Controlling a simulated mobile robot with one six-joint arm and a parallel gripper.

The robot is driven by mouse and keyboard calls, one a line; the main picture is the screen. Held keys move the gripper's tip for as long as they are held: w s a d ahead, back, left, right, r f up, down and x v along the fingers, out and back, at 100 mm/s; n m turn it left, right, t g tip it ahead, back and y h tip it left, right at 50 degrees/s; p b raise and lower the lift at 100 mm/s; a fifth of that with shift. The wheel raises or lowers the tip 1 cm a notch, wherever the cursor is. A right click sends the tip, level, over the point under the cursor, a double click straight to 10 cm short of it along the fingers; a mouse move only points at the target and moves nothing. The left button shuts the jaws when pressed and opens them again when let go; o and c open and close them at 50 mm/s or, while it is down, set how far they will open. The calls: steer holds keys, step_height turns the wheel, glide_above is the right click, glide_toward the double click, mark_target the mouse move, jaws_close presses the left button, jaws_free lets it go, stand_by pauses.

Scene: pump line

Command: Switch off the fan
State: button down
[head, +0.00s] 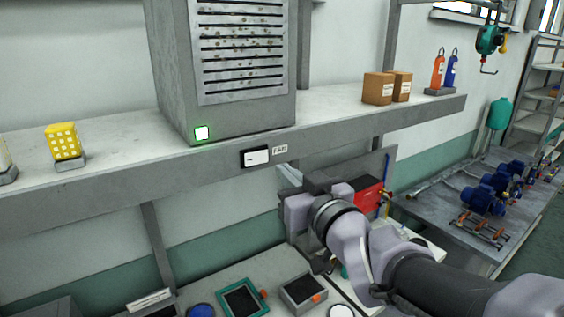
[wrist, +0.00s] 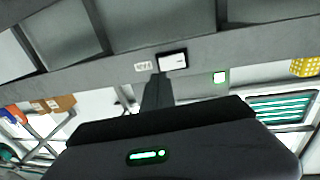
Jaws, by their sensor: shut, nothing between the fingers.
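The fan unit (head: 240,50) is a grey box with a slatted grille on the shelf. A white lamp with a green glow (head: 202,133) is lit at its lower front; it also shows in the wrist view (wrist: 221,77). The fan switch (head: 256,157) is a white rocker in a black frame on the shelf's front edge, with a FAN label (head: 280,149) beside it. In the upside-down wrist view, the switch (wrist: 172,61) lies just beyond my gripper (wrist: 158,80). My gripper is shut and empty, its tip close to the switch's edge; I cannot tell whether they touch.
The shelf (head: 80,187) also carries a yellow holed block (head: 63,142), cardboard boxes (head: 378,88) and orange and blue tags (head: 438,72). Below are a bench with trays (head: 241,299) and a red box (head: 368,193). Blue pumps (head: 484,200) stand on the right table.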

mark_target(268, 156)
steer(key=x, duration=0.6)
steer(key=shift+p, duration=0.35)
steer(key=shift+w, duration=0.1)
